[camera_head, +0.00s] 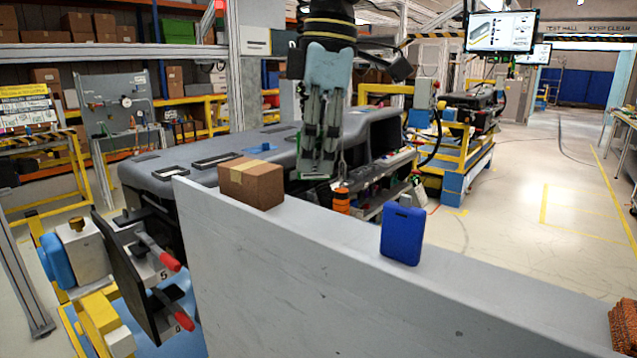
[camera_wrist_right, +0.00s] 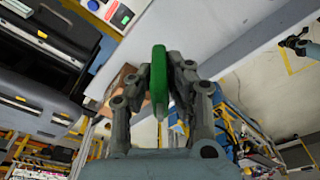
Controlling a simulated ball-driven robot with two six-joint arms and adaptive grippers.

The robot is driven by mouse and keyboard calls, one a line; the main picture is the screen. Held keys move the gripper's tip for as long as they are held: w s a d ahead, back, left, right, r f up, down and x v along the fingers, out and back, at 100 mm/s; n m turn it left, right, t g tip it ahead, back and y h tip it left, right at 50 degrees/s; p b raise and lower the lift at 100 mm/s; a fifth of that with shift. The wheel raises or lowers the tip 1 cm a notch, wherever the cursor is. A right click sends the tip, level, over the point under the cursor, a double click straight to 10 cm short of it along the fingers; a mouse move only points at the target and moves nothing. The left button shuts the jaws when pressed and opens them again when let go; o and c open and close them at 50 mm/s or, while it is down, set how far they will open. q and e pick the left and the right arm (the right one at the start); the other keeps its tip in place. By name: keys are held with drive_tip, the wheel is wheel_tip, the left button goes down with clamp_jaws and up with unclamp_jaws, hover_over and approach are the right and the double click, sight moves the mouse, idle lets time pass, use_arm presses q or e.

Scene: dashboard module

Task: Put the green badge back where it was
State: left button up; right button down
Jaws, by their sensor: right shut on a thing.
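My right gripper (camera_head: 318,168) hangs from the top of the head view with its fingers pointing down, above and behind the grey partition's top ledge (camera_head: 330,232). In the right wrist view it is shut on the green badge (camera_wrist_right: 158,80), which is seen edge-on between the two fingers. A blue badge (camera_head: 402,234) stands upright on the ledge, to the right of the gripper. My left gripper is not in view.
A small cardboard box (camera_head: 251,184) sits on the ledge left of the gripper. A brick-coloured object (camera_head: 623,325) is at the lower right. A dark grey dashboard module (camera_head: 270,150) lies behind the partition.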

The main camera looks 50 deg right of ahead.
sight(313, 227)
drive_tip(key=shift+s+a+f, duration=0.65)
drive_tip(key=shift+s, duration=0.1)
drive_tip(key=shift+s+a+f, duration=0.1)
drive_tip(key=shift+a+f, duration=0.05)
drive_tip(key=shift+a, duration=0.05)
drive_tip(key=shift+f, duration=0.25)
wheel_tip(313, 227, down, 3)
drive_tip(key=b, duration=0.4)
drive_tip(key=shift+s+f, duration=0.1)
drive_tip(key=shift+f, duration=0.1)
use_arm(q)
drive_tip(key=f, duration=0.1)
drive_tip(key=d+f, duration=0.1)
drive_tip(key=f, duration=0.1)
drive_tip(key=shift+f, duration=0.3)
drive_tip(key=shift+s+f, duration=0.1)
use_arm(e)
drive_tip(key=shift+f, duration=0.1)
drive_tip(key=c, duration=1.3)
unclamp_jaws()
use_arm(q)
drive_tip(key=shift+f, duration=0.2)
